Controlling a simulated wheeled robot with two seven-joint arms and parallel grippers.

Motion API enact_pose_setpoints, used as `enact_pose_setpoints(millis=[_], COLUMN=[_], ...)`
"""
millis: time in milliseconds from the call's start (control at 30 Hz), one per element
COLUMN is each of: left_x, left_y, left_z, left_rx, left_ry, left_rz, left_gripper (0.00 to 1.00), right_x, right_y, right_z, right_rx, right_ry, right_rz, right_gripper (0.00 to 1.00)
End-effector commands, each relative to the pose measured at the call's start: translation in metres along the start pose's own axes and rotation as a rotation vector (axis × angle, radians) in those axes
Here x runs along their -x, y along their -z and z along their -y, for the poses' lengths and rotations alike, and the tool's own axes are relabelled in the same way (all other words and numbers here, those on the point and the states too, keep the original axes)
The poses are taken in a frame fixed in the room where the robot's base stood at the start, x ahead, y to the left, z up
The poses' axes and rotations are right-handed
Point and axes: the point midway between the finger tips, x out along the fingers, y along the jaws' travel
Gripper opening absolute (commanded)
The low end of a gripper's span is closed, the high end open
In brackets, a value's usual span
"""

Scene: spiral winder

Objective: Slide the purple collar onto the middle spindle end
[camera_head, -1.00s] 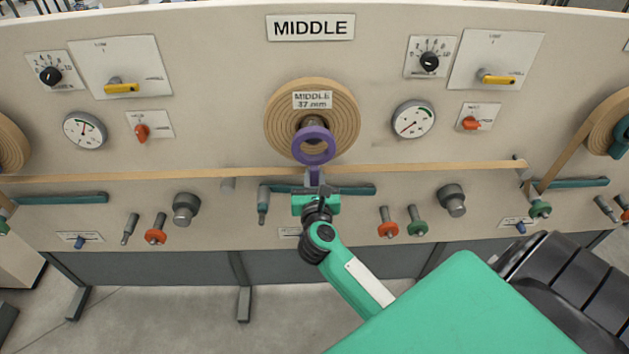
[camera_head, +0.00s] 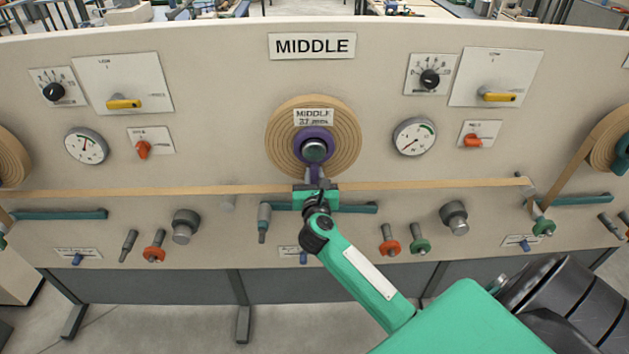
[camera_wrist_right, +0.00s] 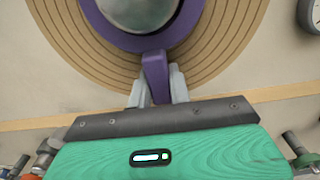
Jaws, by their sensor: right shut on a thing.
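The purple collar (camera_head: 314,134) is around the grey end of the middle spindle (camera_head: 314,151), in front of the tan spiral coil (camera_head: 286,148). In the right wrist view the collar's ring (camera_wrist_right: 103,25) surrounds the round grey spindle end (camera_wrist_right: 140,10), and its handle (camera_wrist_right: 156,75) points down between the fingers. My right gripper (camera_head: 315,178) is shut on that handle from below. How deep the collar sits on the spindle is hard to tell. My left gripper is not in view.
A tan strip (camera_head: 430,186) runs across the panel behind the gripper. A teal bar (camera_head: 358,208) lies just below. Red and green knobs (camera_head: 420,245), gauges (camera_head: 413,137) and yellow-handled switches (camera_head: 497,97) stick out around it. The MIDDLE sign (camera_head: 312,46) is above.

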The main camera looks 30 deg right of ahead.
Motion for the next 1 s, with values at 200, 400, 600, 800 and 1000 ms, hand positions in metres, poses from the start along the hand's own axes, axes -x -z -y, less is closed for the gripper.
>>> enact_pose_setpoints(millis=[200,400,600,800,1000], left_x=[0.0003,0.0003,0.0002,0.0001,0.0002], left_y=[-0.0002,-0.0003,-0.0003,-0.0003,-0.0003], left_z=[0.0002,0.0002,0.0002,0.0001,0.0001], left_rx=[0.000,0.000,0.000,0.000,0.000], left_ry=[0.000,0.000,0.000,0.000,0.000], left_rz=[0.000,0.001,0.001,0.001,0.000], left_gripper=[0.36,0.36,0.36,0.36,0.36], right_x=[-0.0022,-0.0021,-0.0020,-0.0018,-0.0019], right_y=[0.0016,0.0015,0.0018,0.0028,0.0025], right_z=[-0.0003,-0.0003,-0.0002,-0.0002,-0.0002], right_rx=[0.000,0.000,0.000,0.000,0.000], right_ry=[0.000,0.000,0.000,0.000,0.000], right_rz=[0.000,0.000,0.000,-0.002,-0.002], right_gripper=[0.00,0.24,0.45,0.61,0.67])
